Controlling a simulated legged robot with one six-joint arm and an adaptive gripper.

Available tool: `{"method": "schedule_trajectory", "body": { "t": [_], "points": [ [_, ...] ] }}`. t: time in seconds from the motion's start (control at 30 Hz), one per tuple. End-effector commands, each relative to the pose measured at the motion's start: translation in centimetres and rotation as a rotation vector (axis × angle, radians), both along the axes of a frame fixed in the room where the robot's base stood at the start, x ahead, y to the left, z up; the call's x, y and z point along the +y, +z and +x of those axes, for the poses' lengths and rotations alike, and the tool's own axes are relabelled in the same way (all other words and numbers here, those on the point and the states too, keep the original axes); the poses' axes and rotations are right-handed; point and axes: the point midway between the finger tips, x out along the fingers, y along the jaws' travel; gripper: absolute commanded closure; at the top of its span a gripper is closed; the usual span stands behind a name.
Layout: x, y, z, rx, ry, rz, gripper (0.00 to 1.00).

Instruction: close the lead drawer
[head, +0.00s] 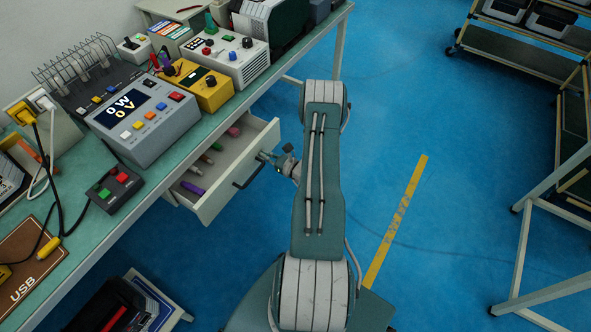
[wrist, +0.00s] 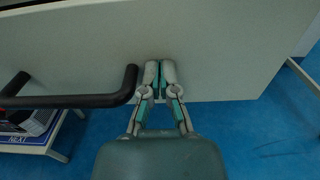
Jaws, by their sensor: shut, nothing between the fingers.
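The lead drawer (head: 216,203) stands pulled out under the workbench in the head view, with several coloured items inside, among them a purple one (head: 193,188). Its pale front panel (wrist: 215,45) fills most of the wrist view. A black bar handle (wrist: 70,100) is fixed to that front; it also shows in the head view (head: 249,177). My gripper (wrist: 160,66) is shut and empty. Its fingertips are at the drawer front, just right of the handle's end; I cannot tell whether they touch the panel. In the head view my gripper (head: 268,157) is small beside the drawer front.
The green-topped workbench (head: 215,122) carries a meter box (head: 145,115), a yellow box (head: 204,88) and other instruments. A box (head: 110,305) sits low under the bench. A metal frame (head: 530,230) and rack (head: 515,45) stand at right. Blue floor between is clear.

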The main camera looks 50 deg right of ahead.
Motion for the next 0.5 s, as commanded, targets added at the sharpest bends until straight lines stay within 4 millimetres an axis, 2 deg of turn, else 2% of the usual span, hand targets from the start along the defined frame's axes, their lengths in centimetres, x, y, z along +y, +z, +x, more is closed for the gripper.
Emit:
{"method": "schedule_trajectory", "body": {
  "t": [0.5],
  "points": [
    [0.7,0.0,8.2,-0.001,0.002,-0.001,1.0]
  ]
}}
